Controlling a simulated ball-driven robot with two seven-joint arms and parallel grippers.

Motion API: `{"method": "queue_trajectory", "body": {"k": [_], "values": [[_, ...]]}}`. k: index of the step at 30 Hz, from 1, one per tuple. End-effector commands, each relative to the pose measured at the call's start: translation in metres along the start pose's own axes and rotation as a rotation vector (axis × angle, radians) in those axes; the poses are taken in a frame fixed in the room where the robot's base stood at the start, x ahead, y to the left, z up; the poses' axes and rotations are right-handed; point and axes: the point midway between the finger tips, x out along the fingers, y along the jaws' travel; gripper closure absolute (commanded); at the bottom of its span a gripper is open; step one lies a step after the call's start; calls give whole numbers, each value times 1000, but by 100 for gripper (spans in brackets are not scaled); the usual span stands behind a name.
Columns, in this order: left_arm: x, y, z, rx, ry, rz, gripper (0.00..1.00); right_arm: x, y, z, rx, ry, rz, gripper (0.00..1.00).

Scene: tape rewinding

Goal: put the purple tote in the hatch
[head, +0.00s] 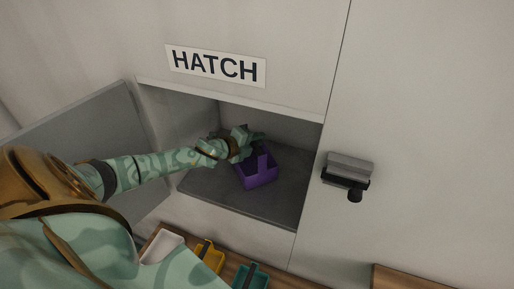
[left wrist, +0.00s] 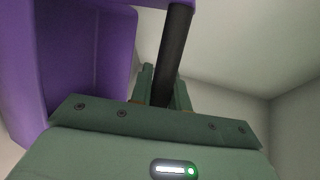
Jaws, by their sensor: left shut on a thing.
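The purple tote (head: 259,177) is inside the open hatch (head: 290,205), over the grey floor of the compartment. In the head view I cannot tell whether its base touches that floor. My left gripper (head: 246,143) reaches into the hatch from the left and is at the tote's top. In the left wrist view the purple tote (left wrist: 85,60) fills the upper left, and my left gripper (left wrist: 160,90) is shut on the tote's dark bar-like handle (left wrist: 176,45). My right gripper is not in view.
The hatch door (head: 75,135) stands open at the left. A HATCH sign (head: 215,65) is above the opening. A grey and black latch (head: 348,172) is on the panel to the right. Below are a yellow tote (head: 209,256), a teal tote (head: 250,276) and a white container (head: 162,246).

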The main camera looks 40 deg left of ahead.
Motion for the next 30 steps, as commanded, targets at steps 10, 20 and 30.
{"method": "queue_trajectory", "body": {"k": [10,20,30], "values": [[2,4,0,0,-1,-2,100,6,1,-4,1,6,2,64],[2,5,0,0,-1,-1,61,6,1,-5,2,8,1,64],[-30,2,0,-2,0,3,61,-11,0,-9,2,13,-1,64]]}}
